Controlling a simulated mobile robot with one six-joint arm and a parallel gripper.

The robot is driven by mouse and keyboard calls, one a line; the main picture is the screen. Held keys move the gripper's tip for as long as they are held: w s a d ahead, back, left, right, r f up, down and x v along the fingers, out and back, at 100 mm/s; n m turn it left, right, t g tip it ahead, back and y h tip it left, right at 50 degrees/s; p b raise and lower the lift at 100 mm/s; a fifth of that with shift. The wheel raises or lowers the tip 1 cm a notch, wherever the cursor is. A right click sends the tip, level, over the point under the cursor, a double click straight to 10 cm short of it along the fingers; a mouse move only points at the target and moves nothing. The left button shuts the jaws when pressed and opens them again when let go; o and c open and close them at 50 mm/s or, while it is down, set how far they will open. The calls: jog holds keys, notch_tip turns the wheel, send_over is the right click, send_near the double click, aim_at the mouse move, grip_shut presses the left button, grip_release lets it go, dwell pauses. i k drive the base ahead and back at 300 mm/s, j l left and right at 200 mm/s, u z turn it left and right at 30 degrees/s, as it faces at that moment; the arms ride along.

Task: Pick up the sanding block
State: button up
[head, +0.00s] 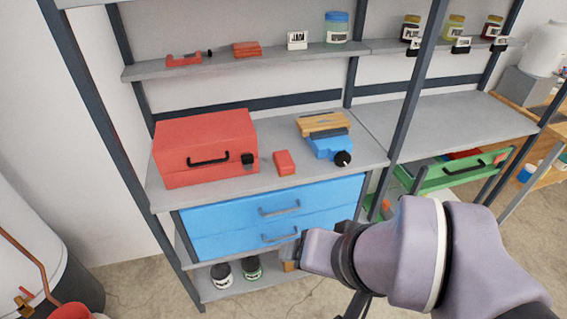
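A small red block (284,162), which looks like the sanding block, lies on the middle shelf between the red toolbox and a blue tool. A flatter orange-red piece (246,49) lies on the top shelf; I cannot tell for sure which of the two is the sanding block. My gripper (293,250) is in front of the blue drawers, lower in the picture than the red block and apart from it. Its fingers are too small and turned away to show whether they are open or shut.
The red toolbox (206,145) stands left of the block. The blue tool with a wooden top (330,147) stands to its right. Blue drawers (266,213) are below. Grey shelf posts (410,100) rise at the right. Jars (336,27) stand on the top shelf.

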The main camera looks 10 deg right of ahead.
aim_at(285, 165)
jog(key=i+j+z, duration=0.15)
jog(key=i, duration=0.3)
jog(key=i+j+z, duration=0.15)
jog(key=i, duration=0.25)
jog(key=i+j+z, duration=0.1)
jog(key=i+j, duration=0.25)
jog(key=i, duration=0.1)
